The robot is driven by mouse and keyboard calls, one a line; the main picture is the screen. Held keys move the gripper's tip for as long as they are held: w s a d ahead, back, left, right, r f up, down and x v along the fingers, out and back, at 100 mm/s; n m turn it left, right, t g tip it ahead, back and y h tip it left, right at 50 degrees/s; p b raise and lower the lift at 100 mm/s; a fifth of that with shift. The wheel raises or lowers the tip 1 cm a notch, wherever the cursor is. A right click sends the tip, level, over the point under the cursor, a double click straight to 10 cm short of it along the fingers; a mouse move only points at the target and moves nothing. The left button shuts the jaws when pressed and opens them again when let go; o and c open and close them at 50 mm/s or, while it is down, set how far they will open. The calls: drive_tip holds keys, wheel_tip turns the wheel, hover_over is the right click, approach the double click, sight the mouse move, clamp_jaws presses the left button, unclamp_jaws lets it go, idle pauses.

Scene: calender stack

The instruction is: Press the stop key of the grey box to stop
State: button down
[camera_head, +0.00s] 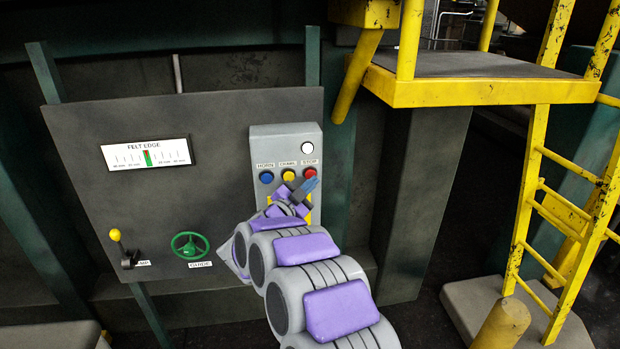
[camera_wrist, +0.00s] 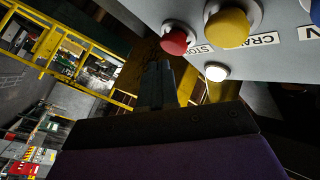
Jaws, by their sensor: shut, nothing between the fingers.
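The grey box (camera_head: 261,145) is fixed at the right part of a dark panel. Its red stop key (camera_head: 310,173) is at the right end of a row, under the STOP label. It also shows in the wrist view (camera_wrist: 175,42). My gripper (camera_head: 311,185) is shut and empty, with its tip just below the stop key in the head view. In the wrist view, the dark shut fingers (camera_wrist: 157,82) point toward the red key, and a small gap shows between them. The key's lower edge is partly covered in the head view.
A blue horn key (camera_head: 266,177) and a yellow crawl key (camera_head: 288,175) sit left of the stop key. A white lamp (camera_head: 307,148) is above it. The panel also holds a gauge (camera_head: 147,154), a yellow-knobbed lever (camera_head: 116,236) and a green handwheel (camera_head: 190,245). Yellow steps stand right.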

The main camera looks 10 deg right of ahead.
idle(0.3)
drive_tip(key=s+b, duration=0.1)
drive_tip(key=s, duration=0.4)
idle(0.4)
drive_tip(key=shift+r, duration=0.1)
